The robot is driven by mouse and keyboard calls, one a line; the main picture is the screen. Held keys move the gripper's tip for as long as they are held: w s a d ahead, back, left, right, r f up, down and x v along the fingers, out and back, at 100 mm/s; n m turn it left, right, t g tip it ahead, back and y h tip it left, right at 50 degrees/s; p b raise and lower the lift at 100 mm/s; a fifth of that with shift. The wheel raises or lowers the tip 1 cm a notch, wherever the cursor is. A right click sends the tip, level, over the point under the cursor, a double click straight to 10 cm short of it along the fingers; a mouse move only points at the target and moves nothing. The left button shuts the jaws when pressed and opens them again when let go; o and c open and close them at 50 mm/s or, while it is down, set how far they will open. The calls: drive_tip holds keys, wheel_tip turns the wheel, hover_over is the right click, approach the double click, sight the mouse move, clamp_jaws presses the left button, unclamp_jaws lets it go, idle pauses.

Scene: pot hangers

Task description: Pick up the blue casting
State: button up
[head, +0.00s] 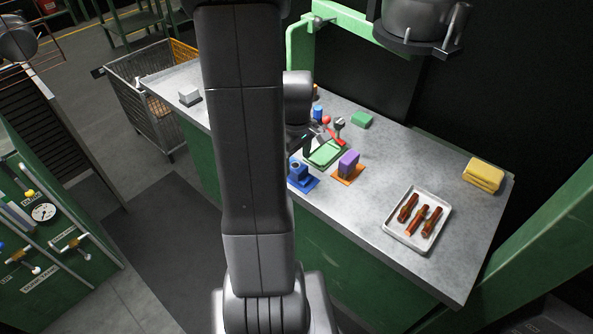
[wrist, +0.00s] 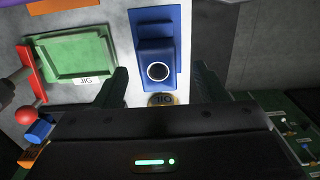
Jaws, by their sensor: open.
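The blue casting (head: 297,171) stands on a flat blue plate (head: 311,184) on the workbench, partly hidden by my arm in the head view. In the wrist view the casting (wrist: 154,48) is a stepped block with a round dark hole ringed in white, on the blue plate (wrist: 180,30). My gripper (wrist: 160,85) is open and empty. In that view its two fingers are spread to either side of the casting's near end, and I see no contact. In the head view the gripper is mostly hidden behind my arm.
A green jig tray (head: 325,153) lies beside the casting, with a red lever (wrist: 29,72) and a red ball knob (wrist: 25,115) near it. A purple block (head: 348,162) stands on an orange plate (head: 347,177). A white tray (head: 390,228) holds brown parts; yellow cloths (head: 483,174) lie at right.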

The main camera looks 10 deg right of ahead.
sight(297, 167)
drive_tip(key=shift+w+f, duration=0.15)
drive_tip(key=shift+f, duration=1.8)
drive_tip(key=shift+c, duration=0.3)
